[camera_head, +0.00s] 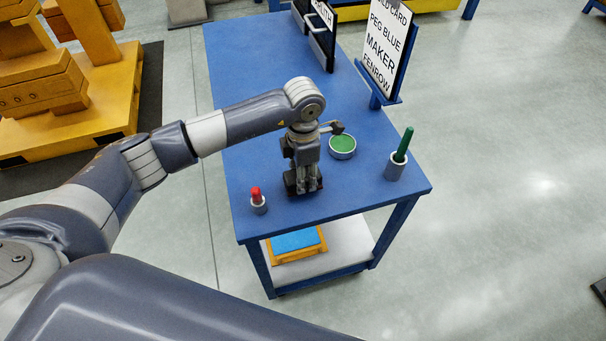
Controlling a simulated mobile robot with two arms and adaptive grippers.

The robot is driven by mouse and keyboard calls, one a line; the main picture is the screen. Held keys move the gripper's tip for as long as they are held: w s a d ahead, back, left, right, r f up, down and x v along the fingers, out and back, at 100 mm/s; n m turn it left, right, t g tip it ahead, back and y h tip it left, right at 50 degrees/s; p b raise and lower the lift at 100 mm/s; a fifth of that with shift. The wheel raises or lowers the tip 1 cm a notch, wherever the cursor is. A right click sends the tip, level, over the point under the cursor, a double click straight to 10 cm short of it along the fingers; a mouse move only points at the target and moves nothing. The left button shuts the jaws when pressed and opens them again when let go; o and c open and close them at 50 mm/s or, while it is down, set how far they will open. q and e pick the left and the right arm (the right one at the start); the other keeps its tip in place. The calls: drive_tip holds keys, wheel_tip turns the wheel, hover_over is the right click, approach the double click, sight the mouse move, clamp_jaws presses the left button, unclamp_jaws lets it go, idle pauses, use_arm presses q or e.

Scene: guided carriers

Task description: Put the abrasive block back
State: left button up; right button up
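My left gripper (304,183) points down over the near part of the blue table (240,95), between a red-topped grey holder and a round tin. Dark shapes show at its fingertips, close to the table top. I cannot tell whether these are only the fingers or also a dark block, nor whether they touch the table. I cannot identify the abrasive block for certain. A blue-topped yellow block or tray (297,243) lies on the table's white lower shelf (342,250). My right gripper is not in view.
A red item (256,193) stands in a grey cup at left. A round tin with green top (342,146) and a green stick (404,143) in a grey cup are at right. A sign reading "PEG BLUE MAKER FENROW" (388,45) stands behind. A yellow pallet (70,120) is left.

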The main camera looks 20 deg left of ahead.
use_arm(q)
drive_tip(key=shift+f, duration=0.85)
drive_tip(key=o, duration=1)
drive_tip(key=shift+o, duration=0.2)
drive_tip(key=shift+r, duration=0.25)
wheel_tip(320, 180, up, 10)
drive_tip(key=b, duration=0.3)
drive_tip(key=shift+r, duration=0.95)
